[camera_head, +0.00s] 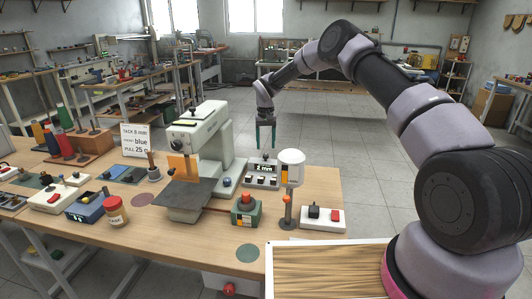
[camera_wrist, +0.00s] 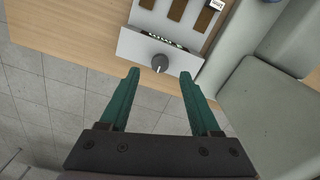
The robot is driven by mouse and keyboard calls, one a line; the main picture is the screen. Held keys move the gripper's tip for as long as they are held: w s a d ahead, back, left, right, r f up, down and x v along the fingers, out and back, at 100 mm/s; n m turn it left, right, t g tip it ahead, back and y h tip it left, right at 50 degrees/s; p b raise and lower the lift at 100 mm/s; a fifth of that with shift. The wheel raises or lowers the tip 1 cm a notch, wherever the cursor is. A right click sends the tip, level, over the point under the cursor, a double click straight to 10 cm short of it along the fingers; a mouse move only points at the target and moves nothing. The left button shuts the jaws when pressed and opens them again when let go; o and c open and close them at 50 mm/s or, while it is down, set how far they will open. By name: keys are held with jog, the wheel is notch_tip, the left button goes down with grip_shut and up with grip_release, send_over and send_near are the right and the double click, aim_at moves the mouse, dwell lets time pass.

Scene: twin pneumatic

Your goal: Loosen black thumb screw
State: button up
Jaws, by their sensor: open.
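A round black knob (camera_wrist: 159,63) with a pale mark sits on a light grey panel in the wrist view, and it may be the black thumb screw. My gripper (camera_wrist: 158,76) is open, with its two green fingers on either side of the line to the knob and nothing between them. I cannot tell how far the fingertips are from the knob. In the head view my gripper (camera_head: 265,146) points down at the table's far side, behind the box with the "2 mm" display (camera_head: 264,168). The knob cannot be made out there.
A pale green machine (camera_head: 210,140) stands left of my gripper in the head view.

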aim_at(266, 155)
jog(key=shift+f, duration=2.15)
grip_shut()
jog(key=n, duration=0.3)
jog(key=shift+n, duration=0.3)
jog(key=n, duration=0.3)
jog(key=shift+n, duration=0.3)
jog(key=n, duration=0.6)
jog(key=shift+n, duration=0.3)
